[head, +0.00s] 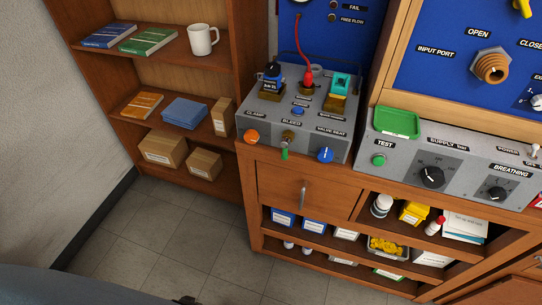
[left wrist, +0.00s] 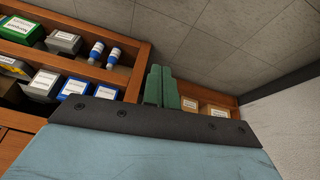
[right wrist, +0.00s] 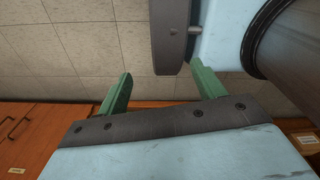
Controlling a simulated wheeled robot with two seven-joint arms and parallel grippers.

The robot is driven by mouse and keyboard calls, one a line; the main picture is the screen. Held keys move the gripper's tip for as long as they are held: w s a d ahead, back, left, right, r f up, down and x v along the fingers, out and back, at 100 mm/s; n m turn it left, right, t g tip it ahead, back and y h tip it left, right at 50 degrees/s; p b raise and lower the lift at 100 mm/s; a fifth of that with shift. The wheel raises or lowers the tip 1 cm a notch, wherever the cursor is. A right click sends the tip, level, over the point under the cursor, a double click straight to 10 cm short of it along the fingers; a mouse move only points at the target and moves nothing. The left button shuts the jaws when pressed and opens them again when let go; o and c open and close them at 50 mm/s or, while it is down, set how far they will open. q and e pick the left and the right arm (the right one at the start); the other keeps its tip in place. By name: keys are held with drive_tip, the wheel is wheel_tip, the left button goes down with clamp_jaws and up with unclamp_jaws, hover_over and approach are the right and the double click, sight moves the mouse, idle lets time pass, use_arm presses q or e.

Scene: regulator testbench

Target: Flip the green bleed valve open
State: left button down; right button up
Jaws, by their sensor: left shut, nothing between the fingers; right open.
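The green bleed valve (head: 284,152) is on the front face of the grey test box (head: 327,141), under the BLEED label. Its small green lever hangs down from a brass body, between an orange knob (head: 251,136) and a blue knob (head: 325,155). My left gripper (left wrist: 160,70) shows in the left wrist view with its green fingers together and empty. My right gripper (right wrist: 161,70) shows in the right wrist view with its fingers wide apart and nothing between them. Neither gripper's fingers are clearly visible in the head view, and neither wrist view shows the valve.
A wooden cabinet with a drawer handle (head: 303,195) and open shelves of boxes and bottles stands below the test box. A bookshelf with a white mug (head: 203,40) is at left. A control panel with a green tray (head: 397,122) is at right. The tiled floor (head: 130,230) is clear.

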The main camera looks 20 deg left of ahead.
sight(285, 151)
use_arm(q)
drive_tip(key=w+a+r+n+t+h+b, duration=0.1)
drive_tip(key=w+r+n+t, duration=0.25)
drive_tip(key=w+r, duration=0.7)
drive_tip(key=w+r+n+t+h+b, duration=0.1)
drive_tip(key=w+r+n+t+h, duration=0.2)
drive_tip(key=w+r, duration=0.7)
drive_tip(key=w+d+r+n+t+h, duration=0.2)
drive_tip(key=w+d+r, duration=0.1)
drive_tip(key=r, duration=0.5)
drive_tip(key=w+d+r+n+t+h+b, duration=0.1)
drive_tip(key=w+d+r+n+t+h, duration=0.1)
drive_tip(key=r, duration=0.6)
drive_tip(key=w+d+n, duration=0.1)
drive_tip(key=w, duration=0.1)
drive_tip(key=shift+w+r+t+b, duration=0.3)
drive_tip(key=shift+r+t, duration=0.05)
use_arm(e)
drive_tip(key=f, duration=0.1)
drive_tip(key=w+f, duration=0.1)
drive_tip(key=d+f, duration=0.1)
drive_tip(key=f, duration=0.1)
drive_tip(key=shift+w, duration=0.15)
use_arm(q)
drive_tip(key=shift+w, duration=0.1)
